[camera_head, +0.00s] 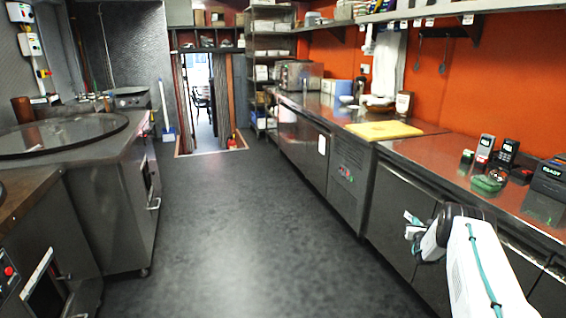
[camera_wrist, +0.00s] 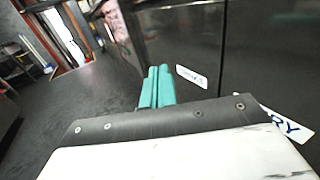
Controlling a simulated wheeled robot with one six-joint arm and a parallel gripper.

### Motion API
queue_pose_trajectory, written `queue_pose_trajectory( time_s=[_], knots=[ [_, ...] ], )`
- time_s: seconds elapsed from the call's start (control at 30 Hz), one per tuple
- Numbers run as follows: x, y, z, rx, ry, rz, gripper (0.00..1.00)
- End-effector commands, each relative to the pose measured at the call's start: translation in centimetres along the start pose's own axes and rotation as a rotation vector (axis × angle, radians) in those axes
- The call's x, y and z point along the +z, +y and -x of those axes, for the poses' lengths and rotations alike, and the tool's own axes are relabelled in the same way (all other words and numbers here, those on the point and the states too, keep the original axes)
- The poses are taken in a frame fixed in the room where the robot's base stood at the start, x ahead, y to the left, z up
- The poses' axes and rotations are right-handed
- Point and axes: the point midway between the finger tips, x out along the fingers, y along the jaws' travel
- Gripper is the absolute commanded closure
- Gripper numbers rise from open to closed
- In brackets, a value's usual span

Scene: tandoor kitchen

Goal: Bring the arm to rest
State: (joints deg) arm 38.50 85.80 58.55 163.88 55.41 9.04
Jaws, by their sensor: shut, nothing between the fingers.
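My gripper (camera_wrist: 156,72) shows in the wrist view as two teal fingers pressed together, shut with nothing between them. In the head view my gripper (camera_head: 411,227) is small at the lower right, at the end of my white arm, in front of the steel counter's cabinet doors. In the wrist view the fingers point along the aisle, beside a dark cabinet front (camera_wrist: 235,50) with a white label (camera_wrist: 191,76). A gap between the fingers and the cabinet cannot be judged exactly.
A steel counter (camera_head: 400,150) runs along the right, with a yellow board (camera_head: 384,130) and card terminals (camera_head: 506,152) on it. Tandoor units (camera_head: 110,190) line the left. The dark floor (camera_head: 240,240) between them is clear up to a doorway (camera_head: 202,100).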

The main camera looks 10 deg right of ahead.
Motion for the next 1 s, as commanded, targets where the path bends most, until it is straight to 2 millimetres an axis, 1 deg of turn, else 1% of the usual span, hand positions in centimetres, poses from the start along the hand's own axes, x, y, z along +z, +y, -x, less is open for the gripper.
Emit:
queue_pose_trajectory(
  time_s=[0.07,0.1,0.17,0.2,0.23,0.3,0.37,0.4,0.47,0.5,0.57,0.6,0.67,0.7,0.77,0.8,0.87,0.9,0.97,1.0],
  knots=[
    [0.1,0.5,0.0,0.024,-0.004,0.023,1.00],
    [-0.2,1.1,0.2,0.050,0.001,0.043,1.00],
    [-1.3,2.4,1.0,0.107,0.021,0.079,1.00],
    [-2.4,3.5,1.9,0.156,0.042,0.107,1.00],
    [-3.1,4.5,2.5,0.197,0.057,0.130,1.00],
    [-3.1,6.7,3.8,0.306,0.077,0.193,1.00],
    [-2.0,9.1,4.9,0.410,0.083,0.252,1.00],
    [-1.1,10.8,5.6,0.484,0.084,0.292,1.00],
    [0.9,13.6,6.9,0.601,0.079,0.356,1.00],
    [2.3,15.5,8.0,0.682,0.074,0.399,1.00],
    [4.6,18.1,9.7,0.799,0.062,0.464,1.00],
    [6.2,19.9,11.0,0.878,0.052,0.508,1.00],
    [8.8,22.3,13.2,0.996,0.033,0.575,1.00],
    [10.4,23.8,14.8,1.073,0.021,0.618,1.00],
    [12.8,25.8,17.3,1.184,0.001,0.684,1.00],
    [14.3,27.1,19.2,1.257,-0.013,0.726,1.00],
    [16.6,28.6,21.9,1.360,-0.036,0.790,1.00],
    [18.0,29.5,23.9,1.427,-0.051,0.834,1.00],
    [20.1,30.6,26.8,1.525,-0.074,0.899,1.00],
    [21.4,31.3,28.8,1.589,-0.090,0.943,1.00]
  ],
)
